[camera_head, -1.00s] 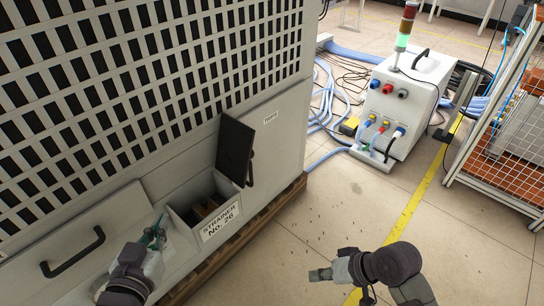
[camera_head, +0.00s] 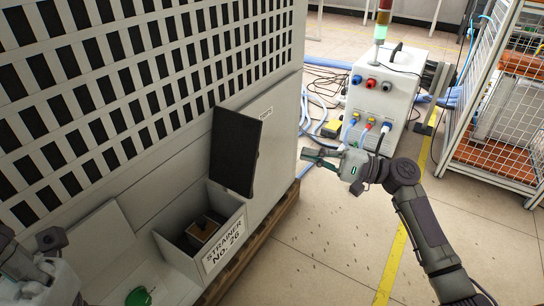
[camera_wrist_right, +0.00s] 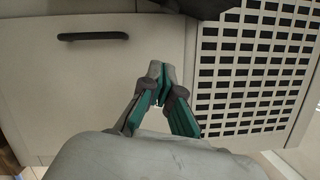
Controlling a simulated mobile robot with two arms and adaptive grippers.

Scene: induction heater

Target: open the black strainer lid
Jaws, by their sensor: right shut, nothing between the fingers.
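The black strainer lid (camera_head: 236,150) stands raised, roughly upright, at the back of the strainer box (camera_head: 223,246), which is labelled "STRAINER No. 26". The box's mouth is uncovered, and a brownish block (camera_head: 203,230) shows inside. My right gripper (camera_head: 309,156) is to the right of the lid, apart from it and from the box. In the right wrist view its green-sided fingers (camera_wrist_right: 162,78) are together with nothing between them. My left gripper (camera_head: 48,268) is at the lower left edge, partly cut off; its finger opening is unclear.
The large slotted cabinet (camera_head: 120,75) fills the left. A white unit with coloured plugs (camera_head: 385,95) and hoses stands behind my right gripper. A wire-mesh rack (camera_head: 500,130) is at the right. A black handle (camera_wrist_right: 92,36) shows in the right wrist view. Floor in front is clear.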

